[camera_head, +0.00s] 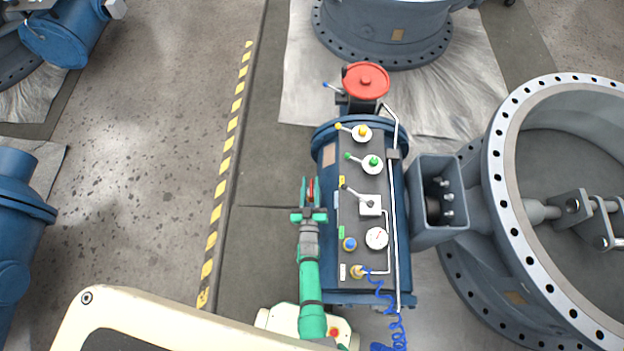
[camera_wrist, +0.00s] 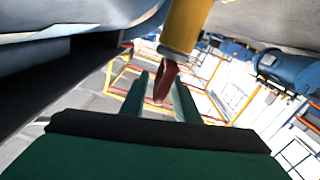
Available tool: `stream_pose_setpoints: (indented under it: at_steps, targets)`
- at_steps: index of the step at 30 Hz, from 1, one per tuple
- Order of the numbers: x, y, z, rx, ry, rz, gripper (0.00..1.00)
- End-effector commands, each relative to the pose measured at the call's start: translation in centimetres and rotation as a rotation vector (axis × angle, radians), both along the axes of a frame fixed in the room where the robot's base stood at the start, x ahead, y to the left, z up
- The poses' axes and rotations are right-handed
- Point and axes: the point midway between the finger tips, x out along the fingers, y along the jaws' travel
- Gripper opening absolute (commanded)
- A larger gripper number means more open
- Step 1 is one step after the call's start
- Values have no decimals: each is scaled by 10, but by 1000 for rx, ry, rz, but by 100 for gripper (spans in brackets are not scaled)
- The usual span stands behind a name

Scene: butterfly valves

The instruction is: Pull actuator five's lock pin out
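The blue actuator (camera_head: 325,270) lies in the middle of the head view, with a dark control panel on top. My green gripper (camera_head: 309,190) is at its left side. In the wrist view, my gripper (camera_wrist: 162,92) has its two fingers apart, one on each side of a red tab (camera_wrist: 165,78). The tab projects from a yellow cylindrical piece (camera_wrist: 186,26), and looks like the lock pin's handle. A gap shows at the left finger; contact at the right finger cannot be told. In the head view a red strip shows between the fingers. No actuator number is readable.
The panel carries levers, a gauge (camera_head: 376,238) and a blue coiled hose (camera_head: 397,330). A red handwheel (camera_head: 366,81) stands at the far end. A large valve ring (camera_head: 497,190) is on the right. Open floor (camera_head: 150,150) lies left of the yellow-striped edge.

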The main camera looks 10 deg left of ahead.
Motion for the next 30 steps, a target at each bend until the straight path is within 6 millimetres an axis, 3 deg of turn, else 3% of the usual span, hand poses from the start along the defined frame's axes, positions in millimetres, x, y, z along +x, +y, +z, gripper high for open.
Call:
stream_pose_setpoints:
  at_steps: [6, 16, 20, 30]
  targets:
    - [18, 0, 0, -1, 2, -5, 28]
    - [20, 0, -1, 0, 2, -7, 28]
    - [21, 0, 0, 0, 2, -7, 0]
    - [18, 9, 10, -2, -1, 10, 0]
